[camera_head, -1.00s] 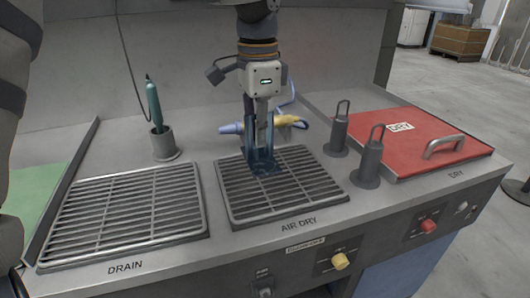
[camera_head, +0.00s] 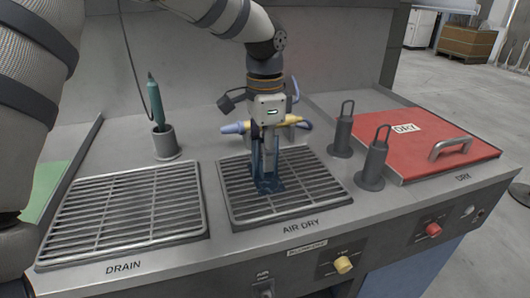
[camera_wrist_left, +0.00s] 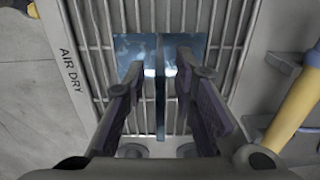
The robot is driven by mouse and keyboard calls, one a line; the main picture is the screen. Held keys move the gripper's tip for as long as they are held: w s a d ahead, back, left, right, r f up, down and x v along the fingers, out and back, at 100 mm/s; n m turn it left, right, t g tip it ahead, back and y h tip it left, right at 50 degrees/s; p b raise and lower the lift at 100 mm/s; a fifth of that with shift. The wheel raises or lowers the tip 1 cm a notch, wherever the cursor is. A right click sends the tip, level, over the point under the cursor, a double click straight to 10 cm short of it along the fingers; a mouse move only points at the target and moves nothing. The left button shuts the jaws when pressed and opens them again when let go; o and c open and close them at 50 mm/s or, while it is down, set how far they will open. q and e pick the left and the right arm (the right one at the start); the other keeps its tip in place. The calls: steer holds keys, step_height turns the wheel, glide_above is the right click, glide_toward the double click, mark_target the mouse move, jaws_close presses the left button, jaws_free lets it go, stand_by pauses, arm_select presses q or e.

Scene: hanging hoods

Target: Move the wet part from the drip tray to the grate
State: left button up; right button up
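The wet part, a glossy dark blue piece (camera_head: 270,186) with a flat base and an upright plate, is at the slatted AIR DRY grate (camera_head: 318,190). Its base looks flat on the bars. In the wrist view its thin upright plate (camera_wrist_left: 160,105) stands between the fingers of my left gripper (camera_wrist_left: 160,72), with a gap on each side. In the head view my left gripper (camera_head: 266,155) points straight down over the part, open around it. The slatted tray marked DRAIN (camera_head: 125,215) on the left is empty. My right gripper is not in view.
A teal tool (camera_head: 155,102) stands in a grey holder (camera_head: 165,143) behind the DRAIN tray. A yellow and lilac nozzle (camera_head: 235,128) lies behind my gripper. Two looped grey posts (camera_head: 371,165) and a red DRY lid (camera_head: 425,145) are on the right.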

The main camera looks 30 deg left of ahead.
arm_select(q)
steer(key=shift+r, duration=0.1)
step_height(320, 180, up, 12)
steer(key=shift+r, duration=0.1)
stand_by(0.5)
